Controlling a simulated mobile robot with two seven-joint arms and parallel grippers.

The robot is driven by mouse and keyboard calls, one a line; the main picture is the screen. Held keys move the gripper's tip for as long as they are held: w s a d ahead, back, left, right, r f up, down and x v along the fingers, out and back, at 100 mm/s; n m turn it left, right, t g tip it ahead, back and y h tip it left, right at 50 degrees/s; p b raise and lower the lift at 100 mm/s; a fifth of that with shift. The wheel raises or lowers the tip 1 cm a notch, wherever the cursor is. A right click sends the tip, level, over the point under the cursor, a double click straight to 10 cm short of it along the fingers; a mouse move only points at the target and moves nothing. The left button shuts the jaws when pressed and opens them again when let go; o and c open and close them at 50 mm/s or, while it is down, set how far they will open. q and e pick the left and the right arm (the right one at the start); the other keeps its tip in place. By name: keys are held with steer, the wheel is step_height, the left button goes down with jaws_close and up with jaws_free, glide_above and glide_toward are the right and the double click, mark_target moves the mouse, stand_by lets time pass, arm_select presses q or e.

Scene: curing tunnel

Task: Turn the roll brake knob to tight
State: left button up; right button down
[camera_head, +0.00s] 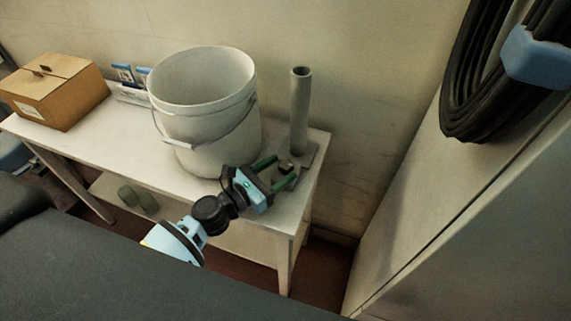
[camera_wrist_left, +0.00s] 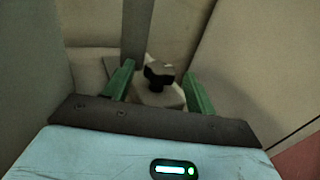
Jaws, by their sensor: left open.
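The roll brake knob (camera_wrist_left: 158,73) is a small dark knob with a grey top on a pale block at the foot of an upright grey tube (camera_head: 300,110). In the head view the knob (camera_head: 286,166) is small and partly hidden by my gripper. My left gripper (camera_head: 280,170) has its green fingers apart, one on each side of the knob. In the left wrist view the fingers (camera_wrist_left: 158,88) show a gap on both sides of the knob. I cannot tell which way the knob is set. My right gripper is not in view.
A white bucket (camera_head: 205,115) stands on the white table (camera_head: 125,150) left of my gripper. A cardboard box (camera_head: 55,92) lies at the table's left end. A grey cabinet (camera_head: 470,220) stands to the right, with a black hose coil (camera_head: 490,80) above.

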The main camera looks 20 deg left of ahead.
arm_select(q)
steer(key=shift+x, duration=1.45)
steer(key=shift+c, duration=0.2)
